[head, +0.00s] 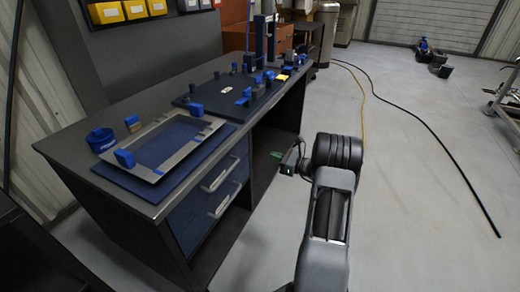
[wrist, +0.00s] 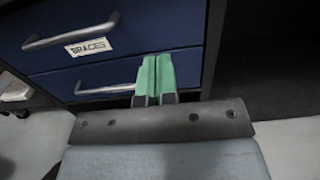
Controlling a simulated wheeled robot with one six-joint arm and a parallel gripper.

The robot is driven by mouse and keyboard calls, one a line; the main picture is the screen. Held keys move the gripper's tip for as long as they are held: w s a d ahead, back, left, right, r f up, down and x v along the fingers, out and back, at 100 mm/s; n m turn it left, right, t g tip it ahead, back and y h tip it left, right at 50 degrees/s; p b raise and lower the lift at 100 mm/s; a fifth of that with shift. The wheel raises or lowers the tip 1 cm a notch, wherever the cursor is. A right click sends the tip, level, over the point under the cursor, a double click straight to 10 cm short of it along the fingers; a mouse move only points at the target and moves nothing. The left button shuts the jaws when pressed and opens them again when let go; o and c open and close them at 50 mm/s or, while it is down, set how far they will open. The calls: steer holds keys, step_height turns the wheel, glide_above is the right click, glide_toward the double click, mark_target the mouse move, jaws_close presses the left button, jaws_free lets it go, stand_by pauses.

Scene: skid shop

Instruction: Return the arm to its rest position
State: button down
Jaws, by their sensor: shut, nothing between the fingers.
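My gripper (head: 276,155) is in front of the workbench, below the height of its top, near the open bay beside the drawers. In the wrist view my gripper (wrist: 155,80) has two green fingertips pressed side by side, shut with nothing between them. The fingers point toward the blue drawer fronts (wrist: 120,65) with grey bar handles, one labelled "BRACES". Both drawers look closed. My arm reaches from the lower right of the head view.

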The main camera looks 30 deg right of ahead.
steer(key=shift+s+d, duration=0.25)
steer(key=s+a+f+n+g, duration=0.4)
steer(key=f+g, duration=0.1)
steer(key=s+a+r+n+g+h+p, duration=0.2)
steer(key=s+a+r+n+g+p, duration=0.5)
steer(key=s+n, duration=0.25)
steer(key=s+a+r+n+h+p, duration=0.3)
steer(key=r+n+p, duration=0.2)
steer(key=r, duration=0.5)
steer(key=s+a+r+n+h+p, duration=0.3)
steer(key=s+a+r+n+p, duration=0.1)
steer(key=r, duration=0.6)
steer(key=s+a+r+n+t+h+p, duration=0.1)
steer(key=s+a+r+n+h+p, duration=0.1)
steer(key=r+n+p, duration=0.4)
step_height(320, 180, up, 5)
steer(key=shift+s+a+f+h+p, duration=0.1)
steer(key=shift+s+a+h+p, duration=0.3)
steer(key=shift+s+a+p, duration=0.6)
steer(key=shift+s+d, duration=0.1)
steer(key=shift+s, duration=0.05)
